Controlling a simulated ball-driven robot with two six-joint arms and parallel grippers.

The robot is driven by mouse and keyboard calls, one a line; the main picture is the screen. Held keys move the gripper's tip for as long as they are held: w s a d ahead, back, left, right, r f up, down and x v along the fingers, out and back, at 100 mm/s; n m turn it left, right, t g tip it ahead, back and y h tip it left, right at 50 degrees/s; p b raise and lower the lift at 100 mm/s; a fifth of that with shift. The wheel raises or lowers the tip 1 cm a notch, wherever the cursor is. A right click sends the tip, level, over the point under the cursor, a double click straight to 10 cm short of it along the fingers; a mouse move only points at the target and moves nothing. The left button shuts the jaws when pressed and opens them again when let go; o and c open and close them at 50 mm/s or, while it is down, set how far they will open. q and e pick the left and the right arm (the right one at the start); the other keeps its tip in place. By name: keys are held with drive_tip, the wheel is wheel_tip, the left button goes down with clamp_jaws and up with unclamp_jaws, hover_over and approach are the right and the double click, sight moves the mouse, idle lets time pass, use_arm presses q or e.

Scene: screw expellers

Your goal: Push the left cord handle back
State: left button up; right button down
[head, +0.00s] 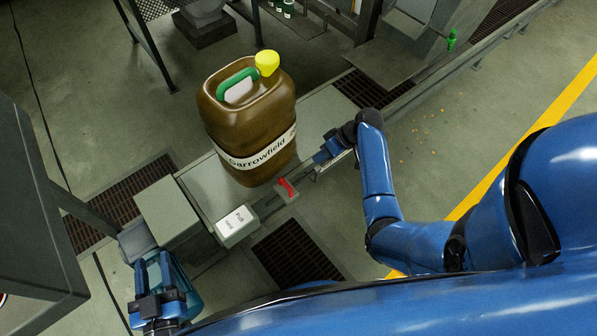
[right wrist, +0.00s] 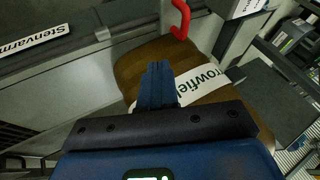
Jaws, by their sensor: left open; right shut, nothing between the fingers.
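A red handle (head: 286,187) stands on a small grey mount at the front edge of the bench, just in front of the brown can. It also shows as a red hook at the top of the right wrist view (right wrist: 181,18). It is the only red handle I see; I cannot tell whether it is the left cord handle. My right gripper (head: 325,157) is shut and empty, right of the can and apart from the handle. Its closed fingers show in the right wrist view (right wrist: 157,72). My left gripper (head: 160,285) is open at the lower left, far from the handle.
The brown can (head: 240,118), with green grip and yellow cap, stands on the bench. A white-labelled block (head: 236,222) reading "Pull" lies left of the handle. A grey box (head: 166,211) stands further left. A teal clear container (head: 188,293) is beside my left gripper.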

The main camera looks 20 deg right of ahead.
drive_tip(key=b, duration=0.3)
approach(283, 194)
drive_tip(key=w+d, duration=0.3)
drive_tip(key=w, duration=0.2)
drive_tip(key=shift+s+a+f, duration=0.25)
drive_tip(key=shift+a+f, duration=0.05)
drive_tip(key=shift+a, duration=0.3)
drive_tip(key=shift+s+a+f, duration=0.2)
drive_tip(key=shift+a+f, duration=0.05)
drive_tip(key=shift+a, duration=0.35)
drive_tip(key=shift+s+a+f, duration=0.25)
drive_tip(key=shift+a+f, duration=0.05)
drive_tip(key=shift+a, duration=0.35)
drive_tip(key=shift+p, duration=0.3)
drive_tip(key=shift+s+a+r, duration=0.1)
drive_tip(key=shift+s+a, duration=0.05)
drive_tip(key=shift+a, duration=0.25)
drive_tip(key=a+p, duration=0.1)
drive_tip(key=s+a, duration=0.1)
drive_tip(key=a, duration=0.1)
drive_tip(key=shift+s+a+p, duration=0.2)
drive_tip(key=shift+a+p, duration=0.15)
drive_tip(key=shift+p, duration=0.05)
drive_tip(key=shift+a, duration=0.1)
